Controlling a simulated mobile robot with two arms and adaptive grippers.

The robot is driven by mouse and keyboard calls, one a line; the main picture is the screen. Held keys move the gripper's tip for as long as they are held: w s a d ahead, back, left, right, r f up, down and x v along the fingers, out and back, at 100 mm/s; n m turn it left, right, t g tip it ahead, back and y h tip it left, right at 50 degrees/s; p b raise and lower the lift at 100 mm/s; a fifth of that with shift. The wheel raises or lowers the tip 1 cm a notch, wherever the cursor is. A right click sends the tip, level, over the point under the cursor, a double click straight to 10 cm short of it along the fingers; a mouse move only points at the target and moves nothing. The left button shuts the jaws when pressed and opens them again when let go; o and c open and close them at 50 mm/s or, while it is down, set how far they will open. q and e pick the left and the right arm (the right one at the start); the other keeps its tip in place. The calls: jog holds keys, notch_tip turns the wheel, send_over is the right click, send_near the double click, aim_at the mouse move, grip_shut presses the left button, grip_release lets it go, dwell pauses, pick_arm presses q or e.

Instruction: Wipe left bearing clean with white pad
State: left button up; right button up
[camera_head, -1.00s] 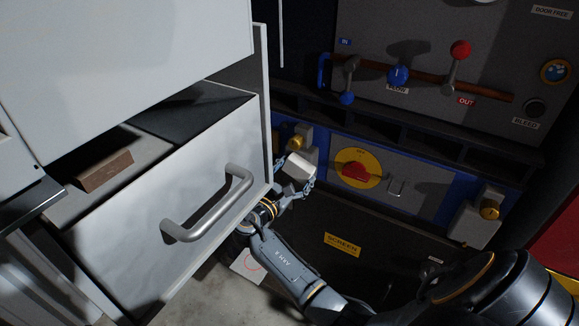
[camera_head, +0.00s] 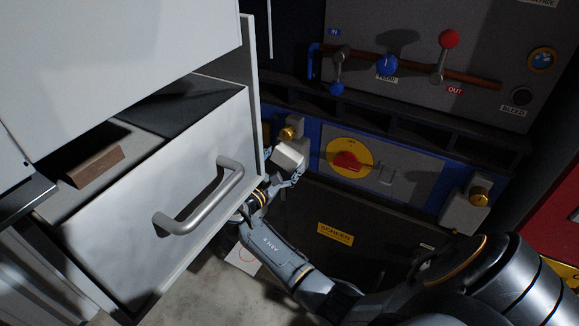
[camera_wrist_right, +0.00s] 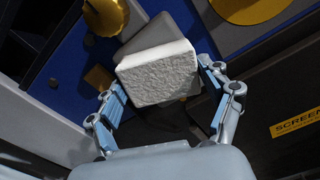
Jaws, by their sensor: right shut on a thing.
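The left bearing (camera_head: 289,133) is a grey block with a brass cap on the blue panel, just right of the open drawer. In the right wrist view its brass cap (camera_wrist_right: 105,15) shows at the top left. My right gripper (camera_head: 291,172) is shut on the white pad (camera_head: 290,156), a rough-faced block just below the brass cap. In the right wrist view the pad (camera_wrist_right: 158,72) sits between the fingers and covers part of the grey housing. I cannot tell whether pad and bearing touch. My left gripper is not in view.
An open drawer (camera_head: 150,215) with a metal handle (camera_head: 205,205) stands close left of my right arm. A yellow disc with a red knob (camera_head: 348,162) lies right of the pad. A second bearing (camera_head: 466,207) is further right. A ledge (camera_head: 400,125) runs above.

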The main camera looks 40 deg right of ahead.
aim_at(272, 157)
jog(key=shift+w+a+f+b, duration=0.1)
jog(key=shift+w+a+b, duration=0.2)
jog(key=shift+w+b, duration=0.25)
jog(key=shift+w+a+b, duration=0.25)
jog(key=shift+w+b, duration=0.05)
jog(key=shift+w, duration=0.45)
jog(key=shift+w+a, duration=0.2)
jog(key=shift+w, duration=0.35)
jog(key=shift+s+a, duration=0.1)
jog(key=shift+s+a, duration=0.2)
jog(key=shift+a, duration=0.35)
jog(key=shift+p+v, duration=0.65)
jog(key=shift+v, duration=1.7)
